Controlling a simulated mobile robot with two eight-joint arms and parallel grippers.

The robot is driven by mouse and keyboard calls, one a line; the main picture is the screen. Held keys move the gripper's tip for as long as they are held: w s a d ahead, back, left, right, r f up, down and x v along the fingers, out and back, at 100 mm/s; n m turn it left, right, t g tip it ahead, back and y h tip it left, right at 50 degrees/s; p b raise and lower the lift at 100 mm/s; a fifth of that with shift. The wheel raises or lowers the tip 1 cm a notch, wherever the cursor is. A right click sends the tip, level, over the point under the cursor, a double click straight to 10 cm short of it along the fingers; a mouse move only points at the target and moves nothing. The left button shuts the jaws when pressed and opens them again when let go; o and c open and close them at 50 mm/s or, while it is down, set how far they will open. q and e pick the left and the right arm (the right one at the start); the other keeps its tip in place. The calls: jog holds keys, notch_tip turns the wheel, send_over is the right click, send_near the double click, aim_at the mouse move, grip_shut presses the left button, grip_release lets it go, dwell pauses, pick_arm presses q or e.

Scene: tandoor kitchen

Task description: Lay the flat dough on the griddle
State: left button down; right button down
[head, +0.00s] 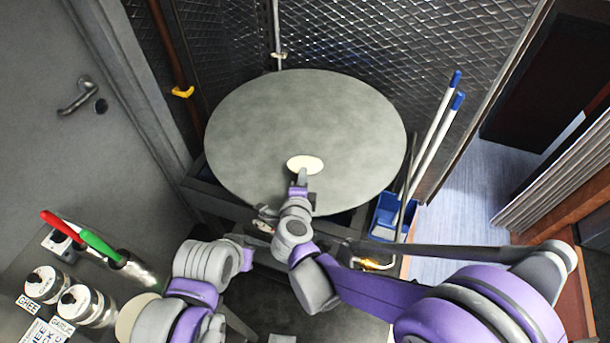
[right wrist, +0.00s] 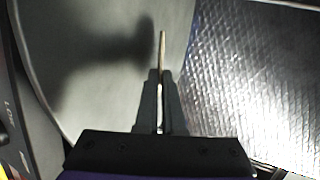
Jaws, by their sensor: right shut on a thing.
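The griddle (head: 300,115) is a large, round, grey plate filling the middle of the head view; its bare surface also shows in the right wrist view (right wrist: 90,25). My right gripper (head: 302,174) is over its near part, shut on the flat dough (head: 305,162), a small pale disc. In the right wrist view the dough (right wrist: 162,48) shows edge-on, as a thin strip between the fingers, apart from its shadow on the griddle. The size of the gap below it is unclear. My left arm is at lower left; its gripper's fingers cannot be made out.
A pale round thing (head: 134,312) lies partly behind my left arm. Labelled jars (head: 85,304) and a metal holder (head: 136,270) with red and green handles stand at lower left. A blue bin (head: 392,217) and blue-tipped poles (head: 437,135) stand right of the griddle. Mesh walls close the back.

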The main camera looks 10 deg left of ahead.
jog(key=shift+w+f, duration=0.15)
jog(key=shift+f, duration=0.1)
jog(key=c, duration=1.2)
grip_release()
jog(key=v, duration=0.8)
